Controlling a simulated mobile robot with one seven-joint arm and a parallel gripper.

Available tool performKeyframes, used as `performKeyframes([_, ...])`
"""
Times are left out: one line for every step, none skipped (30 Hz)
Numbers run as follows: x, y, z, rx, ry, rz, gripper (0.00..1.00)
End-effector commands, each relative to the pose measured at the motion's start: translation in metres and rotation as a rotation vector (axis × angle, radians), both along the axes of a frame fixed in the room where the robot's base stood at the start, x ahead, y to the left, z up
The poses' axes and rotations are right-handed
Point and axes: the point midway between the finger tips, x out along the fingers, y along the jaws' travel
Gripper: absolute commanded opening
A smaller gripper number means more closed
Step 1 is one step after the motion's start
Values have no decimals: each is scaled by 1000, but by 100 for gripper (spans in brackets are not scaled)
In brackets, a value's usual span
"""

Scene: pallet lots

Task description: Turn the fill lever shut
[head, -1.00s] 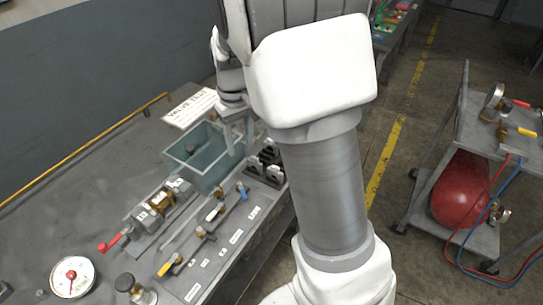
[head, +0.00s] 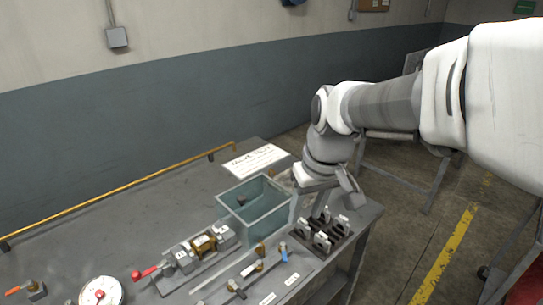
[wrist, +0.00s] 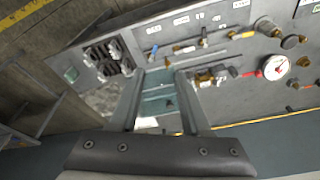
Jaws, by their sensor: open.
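My gripper (head: 350,190) is open and empty above the right end of the grey workbench (head: 130,230). In the wrist view my gripper (wrist: 158,78) has its two fingers apart, with the teal bin (wrist: 158,103) showing between them. The bench holds several small valves with coloured levers: a red lever (head: 145,273) on a clamped valve, a blue lever (head: 283,251), and an orange lever (head: 14,291) at the lower left. The red lever also shows in the wrist view (wrist: 248,74). The labels are too small to read, so I cannot tell which is the fill lever.
The teal bin (head: 255,210) stands beside a white sign (head: 256,161). A dark rack of grey blocks (head: 322,232) sits at the bench's right end. A round gauge (head: 101,292) is at the front left. A yellow rail (head: 110,204) runs along the back. Floor is open at right.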

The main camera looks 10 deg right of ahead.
Motion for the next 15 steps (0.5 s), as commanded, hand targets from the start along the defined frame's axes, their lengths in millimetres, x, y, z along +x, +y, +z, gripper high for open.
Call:
performKeyframes([-6, 0, 1, -1, -13, 1, 47])
performKeyframes([-9, 0, 2, -2, -21, 1, 47])
performKeyframes([-13, 0, 3, -3, -30, 1, 47])
performKeyframes([-16, 0, 4, -4, -37, 1, 47])
performKeyframes([-19, 0, 5, -6, -44, 2, 47])
performKeyframes([-22, 0, 6, -7, -53, 2, 47])
performKeyframes([-25, 0, 6, -10, -59, 3, 47])
performKeyframes([-28, 0, 7, -11, -64, 3, 47])
performKeyframes([-31, 0, 8, -13, -72, 3, 47])
performKeyframes([-33, 0, 8, -16, -77, 3, 47])
performKeyframes([-35, 0, 9, -17, -82, 3, 47])
performKeyframes([-37, 0, 9, -19, -86, 4, 47])
performKeyframes([-39, 0, 9, -21, -89, 4, 47])
performKeyframes([-40, 0, 9, -22, -92, 3, 47])
performKeyframes([-42, 0, 10, -23, -96, 4, 47])
